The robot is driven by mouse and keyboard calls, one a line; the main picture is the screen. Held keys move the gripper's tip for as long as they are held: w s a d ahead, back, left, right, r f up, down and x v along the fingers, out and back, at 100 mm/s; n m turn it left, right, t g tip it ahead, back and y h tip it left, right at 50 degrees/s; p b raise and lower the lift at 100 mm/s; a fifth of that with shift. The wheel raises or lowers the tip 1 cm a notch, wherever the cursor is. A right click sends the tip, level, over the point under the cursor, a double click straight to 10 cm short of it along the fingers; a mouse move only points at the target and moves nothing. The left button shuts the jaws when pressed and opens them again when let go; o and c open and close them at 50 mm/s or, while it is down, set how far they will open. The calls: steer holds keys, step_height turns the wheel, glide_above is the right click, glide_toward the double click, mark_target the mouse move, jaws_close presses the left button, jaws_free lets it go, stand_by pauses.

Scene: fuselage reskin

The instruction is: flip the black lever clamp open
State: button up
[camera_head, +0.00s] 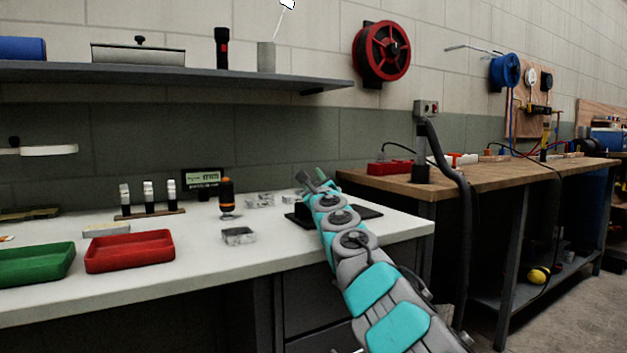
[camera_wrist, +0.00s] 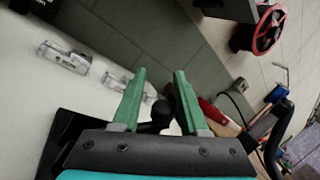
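The black lever clamp shows in the wrist view as a round black knob (camera_wrist: 162,112) on a dark arm. The knob appears between the two green fingers of my gripper (camera_wrist: 160,73). The fingers stand apart, with a gap visible at the knob's left; whether the right finger touches it I cannot tell. In the head view my gripper (camera_head: 317,180) is over the right part of the white bench, above a black plate (camera_head: 366,213). My arm hides most of the clamp there, so its lever position is unclear.
A shelf (camera_head: 180,75) hangs above. A wooden bench (camera_head: 470,180) with a hose (camera_head: 460,215) stands at right.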

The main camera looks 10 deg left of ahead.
steer(key=shift+o, duration=0.9)
steer(key=shift+s+d, duration=0.1)
steer(key=shift+d, duration=0.05)
steer(key=shift+s+d+b, duration=0.25)
steer(key=shift+s+b, duration=0.3)
steer(key=shift+b, duration=0.1)
steer(key=shift+s+d+f+b, duration=0.1)
steer(key=shift+s+f+b, duration=0.25)
steer(key=shift+s+b, duration=0.2)
steer(key=shift+s+d+b, duration=0.15)
steer(key=shift+s+b, duration=0.45)
steer(key=shift+s+d+f+b, duration=0.25)
steer(key=shift+s+f+b, duration=0.2)
steer(key=shift+s+b, duration=0.5)
steer(key=b, duration=0.1)
steer(key=s+b, duration=0.1)
steer(key=shift+s+d+f+b, duration=0.1)
steer(key=shift+d+f+b, duration=0.05)
steer(key=shift+d+b, duration=0.2)
steer(key=shift+s, duration=0.2)
